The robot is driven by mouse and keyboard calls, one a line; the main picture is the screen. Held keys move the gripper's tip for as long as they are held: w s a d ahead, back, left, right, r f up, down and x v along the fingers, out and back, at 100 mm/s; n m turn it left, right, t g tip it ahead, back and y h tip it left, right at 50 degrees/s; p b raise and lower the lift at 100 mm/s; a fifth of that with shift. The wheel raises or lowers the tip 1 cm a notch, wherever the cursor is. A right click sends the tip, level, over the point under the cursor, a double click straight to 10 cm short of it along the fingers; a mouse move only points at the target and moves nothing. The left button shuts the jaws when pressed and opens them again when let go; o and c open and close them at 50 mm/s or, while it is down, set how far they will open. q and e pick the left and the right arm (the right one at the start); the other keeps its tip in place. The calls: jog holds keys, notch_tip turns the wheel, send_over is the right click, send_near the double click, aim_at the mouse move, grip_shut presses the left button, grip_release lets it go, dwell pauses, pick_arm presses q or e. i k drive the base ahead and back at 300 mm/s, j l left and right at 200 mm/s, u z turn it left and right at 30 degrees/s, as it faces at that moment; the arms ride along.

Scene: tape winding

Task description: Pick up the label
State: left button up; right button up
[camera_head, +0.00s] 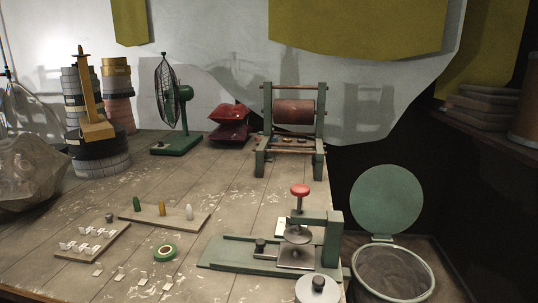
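Several small white labels stand in rows on a low wooden board (112,242) at the front left of the table; one of them is a label (83,231) in the back row. More small pale pieces lie loose along the table's front, such as a piece (143,281) below the green tape roll (165,253). They are too small to tell whether they carry print. Neither of my grippers is in view.
A green press (330,238) with a red knob stands front right, beside an open bin (396,270). A board with colored pegs (162,209), a fan (178,105), a roller stand (294,112) and stacked rolls (98,168) stand behind. The middle of the table is clear.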

aim_at(76, 248)
jog(key=u, duration=1.35)
jog(key=i+j+z, duration=0.1)
jog(key=j, duration=0.35)
jog(key=i+j+z, duration=0.1)
jog(key=j, duration=0.4)
jog(key=i+j+z, duration=0.1)
jog(key=j, duration=0.4)
jog(key=i+j, duration=0.15)
jog(key=j, duration=0.35)
jog(key=z, duration=0.05)
